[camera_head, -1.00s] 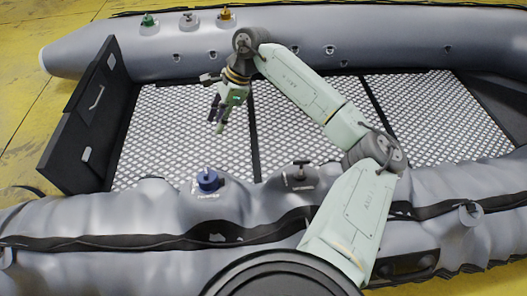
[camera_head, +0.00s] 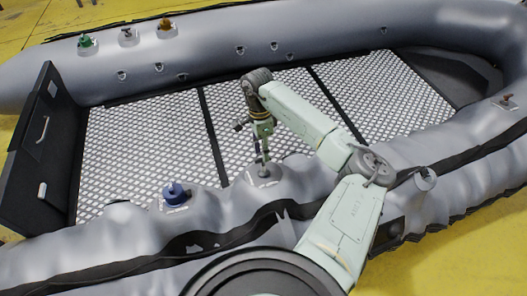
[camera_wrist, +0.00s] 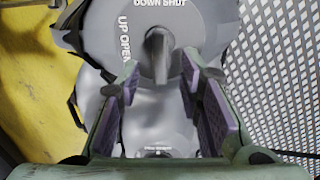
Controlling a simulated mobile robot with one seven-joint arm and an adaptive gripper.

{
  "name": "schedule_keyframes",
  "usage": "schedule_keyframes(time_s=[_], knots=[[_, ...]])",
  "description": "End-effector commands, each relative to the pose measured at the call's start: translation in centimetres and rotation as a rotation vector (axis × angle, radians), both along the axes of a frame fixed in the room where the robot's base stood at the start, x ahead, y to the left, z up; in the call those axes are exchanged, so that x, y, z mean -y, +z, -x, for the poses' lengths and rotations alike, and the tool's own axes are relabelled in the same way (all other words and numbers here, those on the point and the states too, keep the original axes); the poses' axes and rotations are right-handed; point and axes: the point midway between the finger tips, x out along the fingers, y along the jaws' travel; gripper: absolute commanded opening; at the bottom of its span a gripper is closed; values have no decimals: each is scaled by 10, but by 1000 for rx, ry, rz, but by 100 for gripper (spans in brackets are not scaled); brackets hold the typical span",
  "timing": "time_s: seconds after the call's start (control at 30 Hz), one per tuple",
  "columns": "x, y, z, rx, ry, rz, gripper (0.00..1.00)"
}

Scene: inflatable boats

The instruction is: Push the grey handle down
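The grey handle (camera_wrist: 158,56) sits on a round grey valve plate (camera_wrist: 118,30) in the wrist view. The plate carries the words "UP OPEN" and "DOWN SHUT". My gripper (camera_wrist: 160,88) is open, with a padded finger on each side below the handle and a gap between them. I cannot tell whether a finger touches the handle. In the head view my gripper (camera_head: 263,156) points down at the grey valve base (camera_head: 265,176) on the near tube. The handle there is mostly hidden by my fingers.
A blue valve (camera_head: 175,193) stands to the left on the near tube. Green (camera_head: 86,41), grey (camera_head: 126,33) and orange (camera_head: 165,25) valves sit on the far tube. A black transom board (camera_head: 40,145) rises at the left. The patterned deck (camera_head: 150,130) is clear.

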Motion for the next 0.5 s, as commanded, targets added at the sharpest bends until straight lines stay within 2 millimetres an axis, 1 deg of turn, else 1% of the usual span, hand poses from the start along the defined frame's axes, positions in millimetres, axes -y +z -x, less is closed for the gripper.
schedule_keyframes(time_s=[0.1, 0.2, 0.47, 0.5], knots=[[1, -11, 3, -1, 0, -1, 33], [1, -16, 4, -1, 1, -1, 33], [1, -17, 3, 0, 1, 0, 33], [1, -17, 4, 0, 1, 0, 31]])
